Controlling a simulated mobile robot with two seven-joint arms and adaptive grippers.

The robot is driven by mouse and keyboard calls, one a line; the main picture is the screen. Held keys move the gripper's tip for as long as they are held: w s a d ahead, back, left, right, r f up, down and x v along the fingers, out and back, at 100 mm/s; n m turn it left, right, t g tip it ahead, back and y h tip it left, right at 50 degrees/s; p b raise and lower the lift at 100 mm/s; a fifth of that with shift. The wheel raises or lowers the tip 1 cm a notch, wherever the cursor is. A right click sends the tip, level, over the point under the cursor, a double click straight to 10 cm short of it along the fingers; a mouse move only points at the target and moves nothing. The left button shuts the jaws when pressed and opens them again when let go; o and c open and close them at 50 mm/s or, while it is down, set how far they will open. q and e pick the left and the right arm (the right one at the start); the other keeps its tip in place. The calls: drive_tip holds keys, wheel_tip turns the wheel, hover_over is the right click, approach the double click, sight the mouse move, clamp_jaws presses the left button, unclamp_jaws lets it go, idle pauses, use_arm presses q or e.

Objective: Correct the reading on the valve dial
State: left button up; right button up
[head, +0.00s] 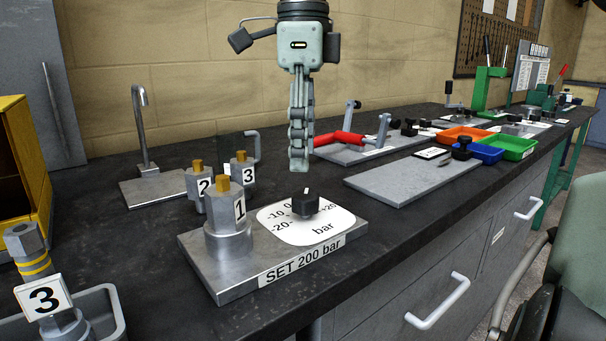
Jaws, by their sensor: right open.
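The valve dial (330,228) is a white rounded plate marked -20, -10, 0, +20 and "bar". A black knob (305,203) stands at its middle and hides part of the scale. A white pointer line shows on the knob, towards the far side; I cannot tell its exact reading. The dial sits on a grey metal block (225,283) labelled "SET 200 bar". My right gripper (299,166) points down, seen edge-on, open and empty. In the picture its fingertips are just above the knob, apart from it. My left gripper is not in view.
A red-handled fixture (345,150), grey plate (405,182) and coloured trays (512,146) lie right and back. Bare bench shows right of the block.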

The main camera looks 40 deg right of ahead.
sight(303, 195)
wheel_tip(303, 195, up, 6)
drive_tip(key=shift+f, duration=0.2)
idle(0.6)
